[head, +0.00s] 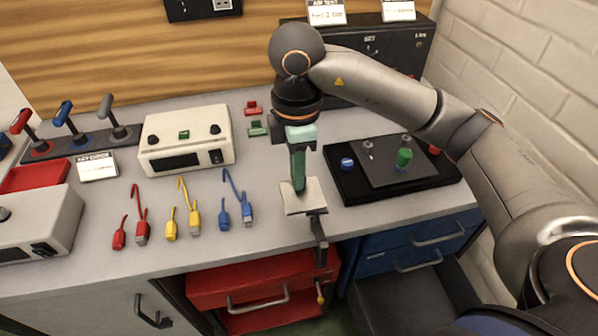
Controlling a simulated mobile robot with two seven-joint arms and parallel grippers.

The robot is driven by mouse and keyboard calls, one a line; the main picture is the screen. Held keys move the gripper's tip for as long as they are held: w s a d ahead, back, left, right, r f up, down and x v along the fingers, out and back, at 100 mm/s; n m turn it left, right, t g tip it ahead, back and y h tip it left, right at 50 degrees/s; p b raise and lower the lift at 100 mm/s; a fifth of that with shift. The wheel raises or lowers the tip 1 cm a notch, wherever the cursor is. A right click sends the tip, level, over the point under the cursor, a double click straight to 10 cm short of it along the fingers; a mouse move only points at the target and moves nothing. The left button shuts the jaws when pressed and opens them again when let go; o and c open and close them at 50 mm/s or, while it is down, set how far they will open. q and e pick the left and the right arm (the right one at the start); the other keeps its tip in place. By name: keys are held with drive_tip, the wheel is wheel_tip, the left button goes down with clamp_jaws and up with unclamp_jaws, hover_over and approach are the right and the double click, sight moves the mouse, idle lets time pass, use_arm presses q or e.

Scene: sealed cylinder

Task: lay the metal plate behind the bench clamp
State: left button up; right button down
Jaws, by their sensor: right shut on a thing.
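The metal plate (312,197) is a small light grey square near the front edge of the bench, just behind and above the black bench clamp (319,236). The clamp hangs over the front edge of the bench. My right gripper (299,187) points down with its green fingers at the plate and is shut on it. The fingers cover the middle of the plate. I cannot tell whether the plate touches the bench top or the clamp. My left gripper is not in view.
Right of the plate lies a black base (344,188) with a green cylinder (404,158) and knobs. Left are blue (236,200), yellow and red cables, and a cream box (187,137). Small red and green blocks (257,128) lie behind. An open red drawer (255,280) is below.

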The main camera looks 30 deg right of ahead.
drive_tip(key=w+d+f, duration=0.1)
drive_tip(key=w+f, duration=0.1)
drive_tip(key=w, duration=0.1)
drive_tip(key=w+d+f, duration=0.2)
drive_tip(key=w+f, duration=0.1)
drive_tip(key=w+d+f+b, duration=0.1)
drive_tip(key=w+d+f, duration=0.1)
drive_tip(key=w+f, duration=0.1)
drive_tip(key=shift+w, duration=0.3)
drive_tip(key=shift+w+d+f, duration=0.3)
drive_tip(key=shift+w+f, duration=0.15)
drive_tip(key=shift+f, duration=0.2)
drive_tip(key=shift+f+p, duration=0.4)
drive_tip(key=shift+f, duration=1)
drive_tip(key=shift+f, duration=0.1)
drive_tip(key=shift+f, duration=0.15)
drive_tip(key=c, duration=0.8)
unclamp_jaws()
drive_tip(key=shift+c, duration=0.2)
